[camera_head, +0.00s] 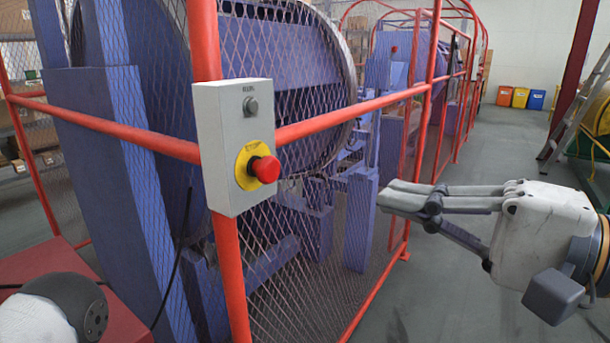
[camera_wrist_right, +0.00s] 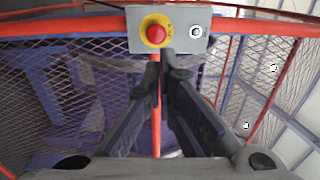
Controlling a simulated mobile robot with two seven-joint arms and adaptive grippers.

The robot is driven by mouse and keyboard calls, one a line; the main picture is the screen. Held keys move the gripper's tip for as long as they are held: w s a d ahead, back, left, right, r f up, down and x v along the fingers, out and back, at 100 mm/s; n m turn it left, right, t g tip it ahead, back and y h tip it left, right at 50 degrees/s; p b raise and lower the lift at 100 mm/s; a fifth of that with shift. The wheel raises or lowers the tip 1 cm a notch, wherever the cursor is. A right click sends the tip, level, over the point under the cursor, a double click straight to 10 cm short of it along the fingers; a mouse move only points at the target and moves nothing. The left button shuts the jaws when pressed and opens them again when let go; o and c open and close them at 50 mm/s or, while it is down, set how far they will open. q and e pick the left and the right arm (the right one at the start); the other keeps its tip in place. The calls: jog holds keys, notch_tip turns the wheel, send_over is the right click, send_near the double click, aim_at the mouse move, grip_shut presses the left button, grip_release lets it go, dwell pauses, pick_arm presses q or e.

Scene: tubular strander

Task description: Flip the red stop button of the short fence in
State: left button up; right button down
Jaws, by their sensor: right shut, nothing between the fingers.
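The red stop button (camera_head: 265,169) sits on a yellow ring on a light grey control box (camera_head: 233,120). The box is fixed to the corner post of the orange-red mesh fence (camera_head: 230,260). In the right wrist view the button (camera_wrist_right: 155,33) shows at the top, just above and left of the fingertips. My right gripper (camera_head: 382,196) is shut and empty, apart from the button and to its right, with its fingers pointing left. The fingers also show in the right wrist view (camera_wrist_right: 167,60). My left gripper is not in view; a dark rounded part of mine shows at lower left.
A grey button (camera_head: 251,106) sits above the red one on the same box. The fence rail (camera_head: 345,113) runs back to the right from the post. Blue machinery stands behind the mesh. The grey floor (camera_head: 470,155) is clear right of the fence; a ladder (camera_head: 578,110) stands far right.

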jog(key=shift+a, duration=0.1)
jog(key=b, duration=0.3)
send_near(273, 166)
jog(key=x, duration=0.6)
jog(key=shift+f, duration=0.2)
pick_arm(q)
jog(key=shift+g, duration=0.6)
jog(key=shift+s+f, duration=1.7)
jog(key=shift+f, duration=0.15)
pick_arm(e)
jog(key=shift+w+a+r, duration=0.1)
jog(key=shift+w+a, duration=0.2)
jog(key=shift+a, duration=0.05)
jog(key=shift+x, duration=0.75)
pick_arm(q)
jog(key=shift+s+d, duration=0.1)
